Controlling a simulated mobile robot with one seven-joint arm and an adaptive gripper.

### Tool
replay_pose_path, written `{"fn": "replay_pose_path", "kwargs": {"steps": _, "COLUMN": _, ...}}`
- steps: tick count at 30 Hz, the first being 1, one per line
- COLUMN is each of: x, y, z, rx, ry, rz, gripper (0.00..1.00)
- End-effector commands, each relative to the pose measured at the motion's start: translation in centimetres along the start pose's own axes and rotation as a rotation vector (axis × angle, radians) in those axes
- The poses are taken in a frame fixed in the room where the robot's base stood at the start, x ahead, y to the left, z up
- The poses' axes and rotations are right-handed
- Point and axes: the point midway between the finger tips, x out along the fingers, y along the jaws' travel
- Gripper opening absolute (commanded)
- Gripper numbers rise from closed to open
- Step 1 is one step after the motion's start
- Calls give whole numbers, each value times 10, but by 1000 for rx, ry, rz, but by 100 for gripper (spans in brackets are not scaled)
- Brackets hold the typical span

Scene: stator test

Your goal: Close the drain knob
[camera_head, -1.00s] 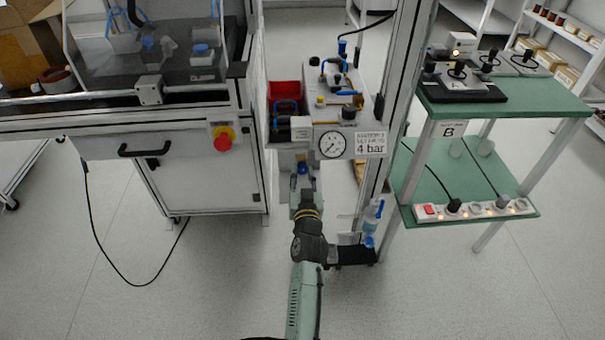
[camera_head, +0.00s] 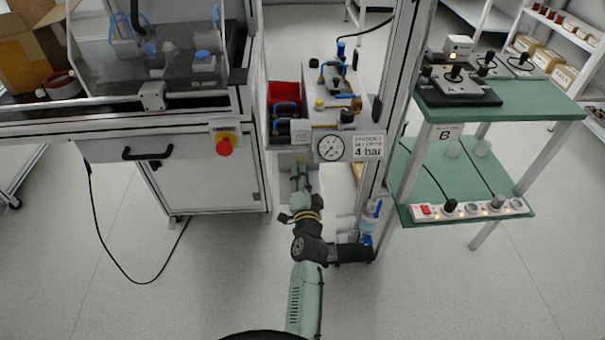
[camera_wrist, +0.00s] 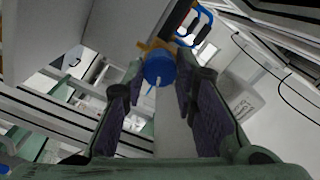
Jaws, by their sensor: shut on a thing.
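The drain knob (camera_wrist: 158,68) is a blue cylinder with a thin pale tip, below a brass-coloured collar (camera_wrist: 153,46). It lies between the ends of my two fingers in the wrist view. My gripper (camera_wrist: 160,80) has dark purple finger pads, one on each side of the knob, and is shut on it. In the head view my gripper (camera_head: 300,184) reaches in under the front of the pneumatic bench (camera_head: 318,118), below the gauge. The knob is too small there to make out clearly.
A pressure gauge (camera_head: 331,148) and a "4 bar" sign (camera_head: 367,147) are above and right of my gripper. A clear bowl with blue parts (camera_head: 369,222) hangs to the right. A white cabinet (camera_head: 205,180) stands close on the left. A blue handle (camera_wrist: 196,24) is beyond the knob.

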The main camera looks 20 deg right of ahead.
Motion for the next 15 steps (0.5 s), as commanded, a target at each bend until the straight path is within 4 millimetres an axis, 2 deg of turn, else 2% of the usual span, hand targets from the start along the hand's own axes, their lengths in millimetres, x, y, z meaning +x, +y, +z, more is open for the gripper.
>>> {"fn": "replay_pose_path", "kwargs": {"steps": 6, "x": 1, "y": -3, "z": -2, "rx": 165, "ry": 3, "rz": -4, "gripper": 0}}
{"fn": "replay_pose_path", "kwargs": {"steps": 15, "x": 1, "y": -2, "z": -2, "rx": 306, "ry": 3, "rz": -5, "gripper": 0}}
